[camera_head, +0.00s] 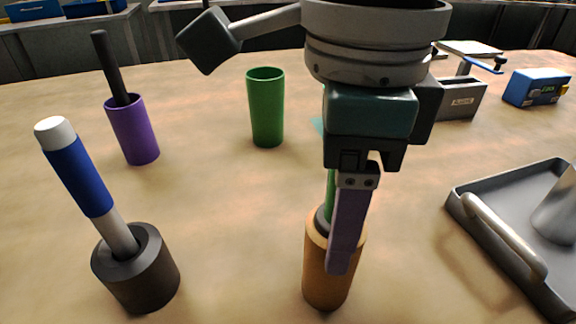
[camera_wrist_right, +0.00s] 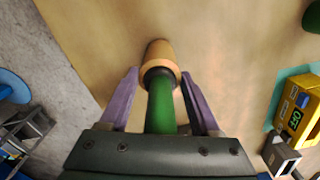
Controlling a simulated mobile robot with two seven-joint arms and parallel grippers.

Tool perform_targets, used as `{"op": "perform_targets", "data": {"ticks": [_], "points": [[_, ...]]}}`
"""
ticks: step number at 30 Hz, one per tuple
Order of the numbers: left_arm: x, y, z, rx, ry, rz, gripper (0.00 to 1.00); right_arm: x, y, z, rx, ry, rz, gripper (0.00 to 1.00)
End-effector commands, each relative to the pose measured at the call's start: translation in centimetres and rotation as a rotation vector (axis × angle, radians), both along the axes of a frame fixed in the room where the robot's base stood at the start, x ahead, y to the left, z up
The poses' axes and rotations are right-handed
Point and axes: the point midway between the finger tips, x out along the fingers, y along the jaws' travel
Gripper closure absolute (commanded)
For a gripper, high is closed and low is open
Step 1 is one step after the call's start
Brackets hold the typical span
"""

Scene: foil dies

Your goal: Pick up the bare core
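An orange-tan cylinder (camera_head: 318,274) stands upright on the table with a dark collar at its top and a green rod (camera_head: 330,192) rising from it. My right gripper (camera_head: 345,268) is above it, pointing down. In the right wrist view the purple fingers (camera_wrist_right: 160,82) are spread either side of the green rod, with gaps showing, near the dark collar. A black rod (camera_head: 101,60) leans in a purple tube (camera_head: 133,130). A pale rod with a blue band (camera_head: 77,178) and white top leans in a dark holder (camera_head: 136,280). I cannot tell which is the bare core.
A green cup-like tube (camera_head: 266,108) stands empty-looking behind. A grey tray (camera_head: 470,212) with a raised handle lies at right. A grey box (camera_head: 462,100) and a blue device (camera_head: 537,87) stand at the back right. The table between the left holder and orange cylinder is clear.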

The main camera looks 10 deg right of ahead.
Motion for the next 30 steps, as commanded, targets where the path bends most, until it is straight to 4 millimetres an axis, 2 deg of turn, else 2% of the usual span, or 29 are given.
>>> {"op": "perform_targets", "data": {"ticks": [2, 16, 30], "points": [[0.00, 0.05, 0.00, 0.002, 0.000, -0.002, 0.03, 0.00, 0.01, 0.01, 0.000, 0.000, 0.000, 0.47], [0.02, 0.05, 0.00, 0.001, 0.000, -0.001, 0.03, 0.00, 0.01, 0.01, 0.000, 0.000, 0.000, 0.99], [0.03, -0.22, 0.10, -0.008, -0.001, 0.006, 0.03, 0.03, 0.01, 0.12, 0.001, 0.000, 0.000, 1.00]]}}
